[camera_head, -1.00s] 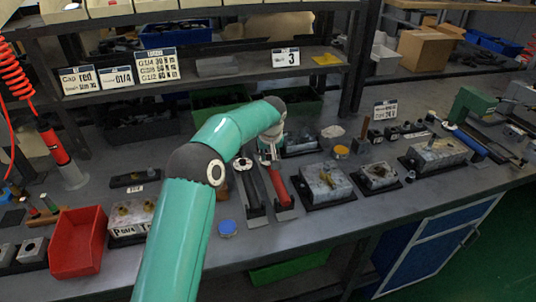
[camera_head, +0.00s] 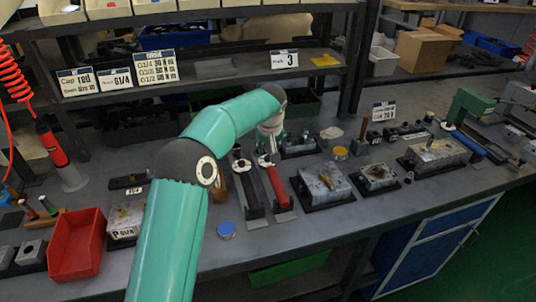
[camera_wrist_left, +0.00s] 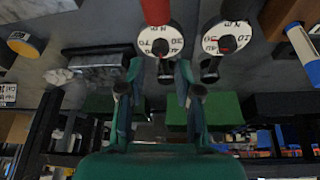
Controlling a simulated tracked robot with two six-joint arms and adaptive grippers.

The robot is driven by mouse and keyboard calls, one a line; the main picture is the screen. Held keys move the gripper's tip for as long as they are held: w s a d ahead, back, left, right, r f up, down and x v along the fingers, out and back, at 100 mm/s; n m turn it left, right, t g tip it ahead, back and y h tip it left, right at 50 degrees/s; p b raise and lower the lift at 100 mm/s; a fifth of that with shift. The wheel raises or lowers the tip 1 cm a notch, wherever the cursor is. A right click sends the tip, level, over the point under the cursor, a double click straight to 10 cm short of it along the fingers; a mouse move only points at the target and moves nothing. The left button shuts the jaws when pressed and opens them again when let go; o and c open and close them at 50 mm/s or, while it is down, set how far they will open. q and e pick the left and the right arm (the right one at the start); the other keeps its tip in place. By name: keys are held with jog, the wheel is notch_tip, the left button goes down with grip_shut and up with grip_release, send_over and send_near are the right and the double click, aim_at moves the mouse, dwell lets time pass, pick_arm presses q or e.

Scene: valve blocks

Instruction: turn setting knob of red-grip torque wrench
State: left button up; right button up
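The red-grip torque wrench (camera_head: 276,186) lies on the bench beside a dark-grip torque wrench (camera_head: 249,186). In the left wrist view, the red grip (camera_wrist_left: 156,10) shows at the top, with its white dial (camera_wrist_left: 160,40) below. Its dark setting knob (camera_wrist_left: 165,71) appears between the fingertips of my left gripper (camera_wrist_left: 160,72). The fingers are apart; I see no clear grip and cannot tell whether they touch the knob. The second wrench's dial (camera_wrist_left: 227,37) is to the right. In the head view, my left gripper (camera_head: 268,150) is at the wrenches' dial end, partly hidden by its wrist. My right gripper is not in view.
A red bin (camera_head: 77,245) and a blue-lidded round tin (camera_head: 226,229) are on the left and front of the bench. A metal valve block (camera_head: 325,182) sits close right of the red grip. Shelf posts and a low shelf (camera_head: 215,75) stand behind my arm.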

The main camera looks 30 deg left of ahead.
aim_at(269, 171)
pick_arm(q)
jog(key=v, duration=0.7)
dwell(0.3)
